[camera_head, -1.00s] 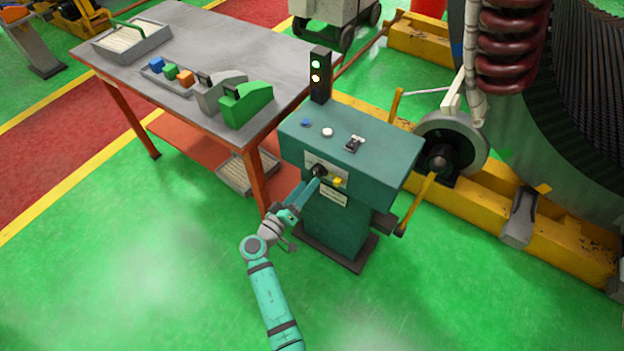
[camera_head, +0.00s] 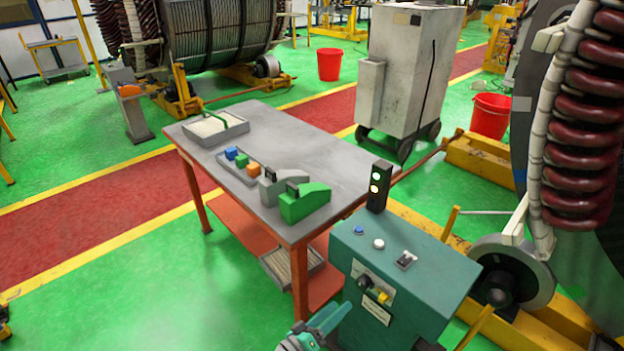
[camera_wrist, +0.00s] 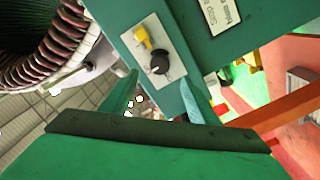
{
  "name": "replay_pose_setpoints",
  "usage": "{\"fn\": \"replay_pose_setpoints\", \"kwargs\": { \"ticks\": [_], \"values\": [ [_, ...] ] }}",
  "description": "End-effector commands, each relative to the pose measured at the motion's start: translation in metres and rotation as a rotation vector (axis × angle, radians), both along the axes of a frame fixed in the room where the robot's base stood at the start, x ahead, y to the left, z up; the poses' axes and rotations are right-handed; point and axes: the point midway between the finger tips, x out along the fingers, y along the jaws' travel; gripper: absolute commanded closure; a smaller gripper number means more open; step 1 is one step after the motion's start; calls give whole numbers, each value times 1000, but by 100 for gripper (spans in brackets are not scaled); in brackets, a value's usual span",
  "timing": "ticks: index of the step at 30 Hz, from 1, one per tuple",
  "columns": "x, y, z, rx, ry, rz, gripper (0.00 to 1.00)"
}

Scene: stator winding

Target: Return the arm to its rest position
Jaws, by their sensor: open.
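My gripper (camera_head: 340,312) shows at the bottom edge of the head view, just below and left of the black knob (camera_head: 365,282) on the green control box (camera_head: 408,262). Most of my arm is out of that view. In the wrist view the two green fingers of my gripper (camera_wrist: 160,98) stand apart with nothing between them. The black knob (camera_wrist: 159,63) and a yellow switch (camera_wrist: 142,36) lie beyond the fingertips on a pale plate. The fingers appear clear of the knob, though the exact gap is hard to tell.
A grey-topped table (camera_head: 345,165) with a tray, coloured blocks, and grey and green tools stands behind and left of the box. Yellow beams and a wheel (camera_head: 510,275) stand close on the right. Green floor (camera_head: 150,290) is open at lower left.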

Motion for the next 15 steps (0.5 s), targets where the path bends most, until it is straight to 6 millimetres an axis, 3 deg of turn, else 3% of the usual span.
{"fn": "replay_pose_setpoints", "kwargs": {
  "ticks": [4,8,15],
  "values": [
    [-9,1,-13,24,26,22,45],
    [-35,6,-48,95,94,89,45],
    [-109,31,-112,289,215,272,45]
  ]
}}
